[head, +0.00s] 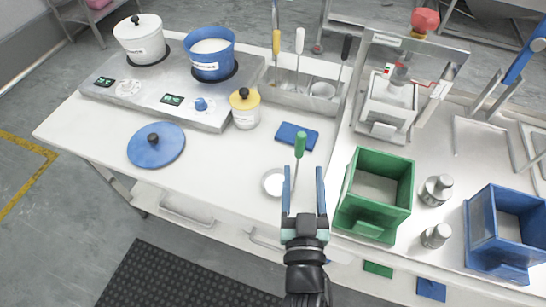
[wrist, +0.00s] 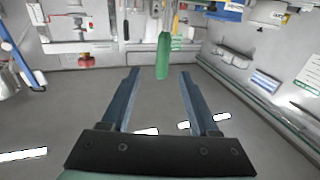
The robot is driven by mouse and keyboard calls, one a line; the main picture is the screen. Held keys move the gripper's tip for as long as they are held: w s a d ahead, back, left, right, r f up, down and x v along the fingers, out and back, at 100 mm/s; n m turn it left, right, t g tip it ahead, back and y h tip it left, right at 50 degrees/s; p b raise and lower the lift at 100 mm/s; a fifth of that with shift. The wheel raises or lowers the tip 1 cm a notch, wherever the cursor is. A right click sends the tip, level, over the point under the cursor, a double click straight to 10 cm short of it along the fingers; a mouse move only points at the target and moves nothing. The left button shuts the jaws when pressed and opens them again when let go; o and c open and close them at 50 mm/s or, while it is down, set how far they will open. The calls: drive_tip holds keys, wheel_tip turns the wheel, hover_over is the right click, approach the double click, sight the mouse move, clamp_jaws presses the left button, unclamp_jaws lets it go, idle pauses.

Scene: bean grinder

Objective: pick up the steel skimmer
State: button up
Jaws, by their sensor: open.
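A utensil with a green handle (head: 300,143) and a thin metal shaft, which I take to be the steel skimmer, shows just beyond my gripper in the head view. A pale round disc (head: 274,183) lies near the shaft's lower part; I cannot tell whether it is the skimmer's head or a separate dish. My gripper (head: 304,180) is open and empty, its two blue fingers pointing towards the utensil. In the wrist view the green handle (wrist: 163,56) is ahead of the open fingers (wrist: 160,80), roughly centred between them and apart from them.
A green bin (head: 347,209) stands close to the right of my gripper. A steel trough (head: 297,91) with several utensils stands behind, and a blue pad (head: 297,136) lies nearer. Blue lid (head: 156,150), yellow-lidded jar (head: 246,116) and two pots on a hob are left. The worktop front left is clear.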

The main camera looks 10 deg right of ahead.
sight(301, 149)
drive_tip(key=p+x, duration=0.3)
drive_tip(key=x, duration=0.3)
drive_tip(key=shift+w, duration=0.1)
drive_tip(key=shift+x, duration=2.7)
drive_tip(key=shift+a+r, duration=0.1)
drive_tip(key=shift+a, duration=0.1)
clamp_jaws()
